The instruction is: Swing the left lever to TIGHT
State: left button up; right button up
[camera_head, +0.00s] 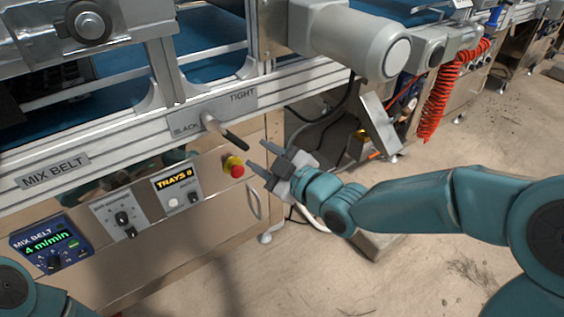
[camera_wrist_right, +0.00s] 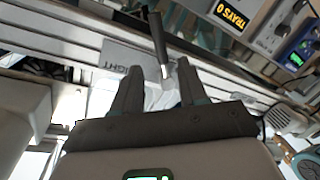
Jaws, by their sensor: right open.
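The lever (camera_head: 233,138) has a pale hub on the conveyor's side rail and a black handle pointing down and right in the head view. A label plate (camera_head: 185,125) reads SLACK left of the hub, and TIGHT (camera_head: 243,96) stands to the right. My right gripper (camera_head: 258,157) is open and empty, just below and right of the handle's end. In the right wrist view, the black handle (camera_wrist_right: 155,38) lines up between the tips of my open right gripper (camera_wrist_right: 157,72); I cannot tell how deep it sits.
A red button (camera_head: 237,170) on a yellow base is close below the lever. The TRAYS counter (camera_head: 174,181) and a blue MIX BELT panel (camera_head: 51,245) are farther left. A grey motor cylinder (camera_head: 350,38) juts out above right. Bare floor (camera_head: 440,270) lies at lower right.

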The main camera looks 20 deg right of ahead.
pick_arm(q)
jog(key=shift+s+d+r+p, duration=0.1)
jog(key=shift+s+r+p, duration=0.3)
jog(key=shift+r, duration=0.2)
pick_arm(e)
jog(key=v, duration=0.6)
jog(key=shift+c, duration=0.2)
